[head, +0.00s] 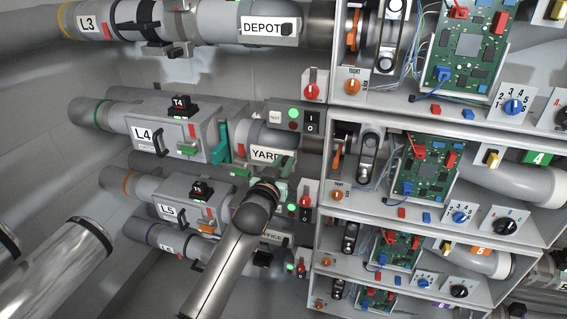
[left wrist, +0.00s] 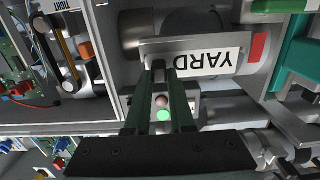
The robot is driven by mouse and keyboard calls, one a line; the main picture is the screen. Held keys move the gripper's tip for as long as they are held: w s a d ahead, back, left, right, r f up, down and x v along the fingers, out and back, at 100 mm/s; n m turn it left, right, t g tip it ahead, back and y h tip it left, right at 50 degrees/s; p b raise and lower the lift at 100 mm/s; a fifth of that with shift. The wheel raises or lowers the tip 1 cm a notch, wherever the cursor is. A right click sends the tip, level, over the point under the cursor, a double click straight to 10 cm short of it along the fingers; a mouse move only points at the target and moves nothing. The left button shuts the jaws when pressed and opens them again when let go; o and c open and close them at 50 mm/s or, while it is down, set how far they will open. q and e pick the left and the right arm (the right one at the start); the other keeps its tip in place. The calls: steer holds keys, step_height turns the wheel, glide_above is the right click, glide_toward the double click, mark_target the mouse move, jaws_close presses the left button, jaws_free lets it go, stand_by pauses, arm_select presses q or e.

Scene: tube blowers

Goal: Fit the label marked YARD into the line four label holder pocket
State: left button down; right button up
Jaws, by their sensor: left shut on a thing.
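The white label marked YARD (head: 264,154) is at the line four tube, right of the L4 plate. It shows upside down in the left wrist view (left wrist: 208,62). My left gripper (head: 284,166) reaches it from below; its dark green fingers (left wrist: 160,72) are shut on the small dark grip at the label's end. The line four label holder (left wrist: 180,43) shows as a grey edge along the label. The label lies at the holder, but I cannot tell how deep it sits in the pocket. My right gripper is not in view.
The line three label marked DEPOT (head: 262,28) sits above. A line four panel with a green light (head: 293,113) is above right of YARD. A green lever (head: 223,140) stands to its left. Shelves with circuit boards (head: 424,165) fill the right. Line five (head: 172,212) is below.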

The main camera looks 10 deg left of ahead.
arm_select(q)
steer(key=shift+f, duration=0.35)
steer(key=c, duration=0.7)
jaws_free()
steer(key=shift+s, duration=0.1)
steer(key=s, duration=1.2)
steer(key=shift+s+a+r, duration=0.15)
steer(key=shift+a+r, duration=0.15)
steer(key=shift+r, duration=0.05)
